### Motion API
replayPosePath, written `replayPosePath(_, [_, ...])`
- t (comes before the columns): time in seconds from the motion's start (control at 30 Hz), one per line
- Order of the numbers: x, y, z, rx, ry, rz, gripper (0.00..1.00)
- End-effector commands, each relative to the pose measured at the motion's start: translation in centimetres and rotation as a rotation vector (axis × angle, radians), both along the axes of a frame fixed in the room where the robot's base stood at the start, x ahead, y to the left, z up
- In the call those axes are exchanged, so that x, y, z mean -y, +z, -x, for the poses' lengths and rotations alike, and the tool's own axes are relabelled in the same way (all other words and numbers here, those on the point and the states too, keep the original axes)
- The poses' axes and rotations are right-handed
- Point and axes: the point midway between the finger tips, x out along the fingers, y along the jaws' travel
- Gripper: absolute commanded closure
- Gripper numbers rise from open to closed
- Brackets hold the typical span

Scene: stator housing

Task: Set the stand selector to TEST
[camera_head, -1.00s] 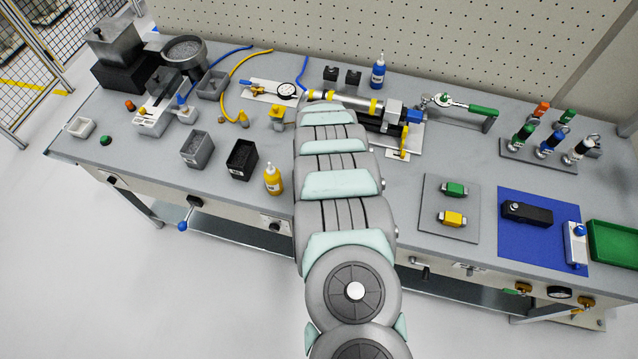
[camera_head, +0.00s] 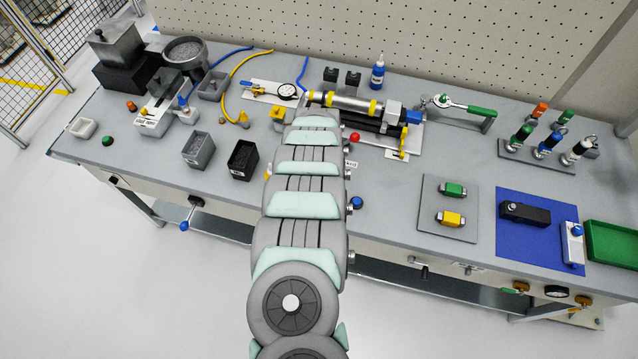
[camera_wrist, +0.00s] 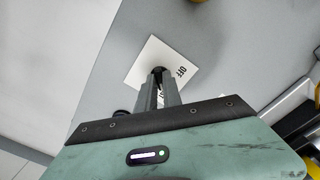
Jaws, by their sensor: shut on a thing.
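In the wrist view my gripper (camera_wrist: 159,82) is shut, with its two grey fingers over a white label plate (camera_wrist: 142,68). A dark knob, the stand selector (camera_wrist: 158,71), shows at the fingertips, and the fingers are closed on it. The plate carries the printed word OFF on its right side; other lettering is mostly covered by the fingers. I cannot tell which way the selector points. In the head view my arm hides the gripper and the selector.
A red button (camera_head: 354,138) and a blue knob (camera_head: 356,203) are just right of my arm in the head view. The cylinder assembly (camera_head: 347,104) lies behind it. A black bin (camera_head: 243,160) stands to the left. The grey bench between the red button and the part mat is clear.

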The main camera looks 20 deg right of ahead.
Motion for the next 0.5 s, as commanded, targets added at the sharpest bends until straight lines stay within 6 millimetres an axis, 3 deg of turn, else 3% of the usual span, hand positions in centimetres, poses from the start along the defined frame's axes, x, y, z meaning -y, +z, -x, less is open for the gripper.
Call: replayPosePath(0.5, [0.0, 0.0, 0.0, 0.0, -0.043, 0.0, 1.0])
